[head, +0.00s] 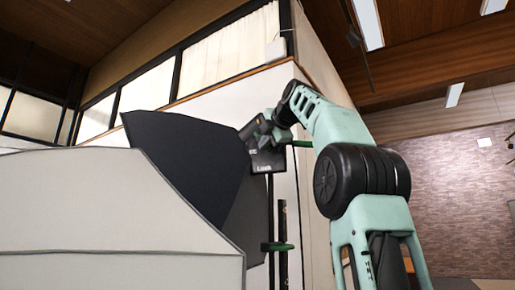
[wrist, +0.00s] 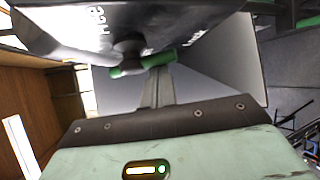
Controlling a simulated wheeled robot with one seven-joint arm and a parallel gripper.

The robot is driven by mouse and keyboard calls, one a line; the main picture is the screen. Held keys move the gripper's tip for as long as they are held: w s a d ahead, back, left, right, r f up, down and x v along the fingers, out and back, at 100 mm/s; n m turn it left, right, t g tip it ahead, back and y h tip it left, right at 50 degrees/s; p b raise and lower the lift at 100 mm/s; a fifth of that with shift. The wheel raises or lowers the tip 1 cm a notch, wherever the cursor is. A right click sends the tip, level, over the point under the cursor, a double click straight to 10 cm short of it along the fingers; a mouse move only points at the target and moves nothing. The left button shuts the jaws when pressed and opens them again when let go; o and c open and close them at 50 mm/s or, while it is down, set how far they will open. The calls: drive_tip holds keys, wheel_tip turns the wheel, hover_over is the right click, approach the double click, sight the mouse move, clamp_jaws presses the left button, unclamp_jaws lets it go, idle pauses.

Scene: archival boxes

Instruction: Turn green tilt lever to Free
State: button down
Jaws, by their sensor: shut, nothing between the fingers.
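The green lever (wrist: 145,63) shows in the wrist view as a short green bar on a dark round hub. It lies across the front of a dark plate (wrist: 85,22) with white lettering, partly out of view. My gripper (wrist: 158,80) is shut and empty, its narrow fingertips right at the lever's near side; I cannot tell whether they touch.
A large dark panel (head: 185,150) and a pale box-like body (head: 120,215) fill the left of the head view. A dark upright post (head: 283,215) with a green piece (head: 277,247) stands below the plate. Open room lies to the right of my arm.

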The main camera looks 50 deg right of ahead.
drive_tip(key=shift+s+r, duration=0.2)
drive_tip(key=shift+r, duration=0.2)
drive_tip(key=shift+s+d+r, duration=0.1)
drive_tip(key=shift+d, duration=0.05)
idle(0.4)
drive_tip(key=shift+w+a+p, duration=0.25)
drive_tip(key=shift+w+p, duration=0.15)
drive_tip(key=shift+w, duration=0.4)
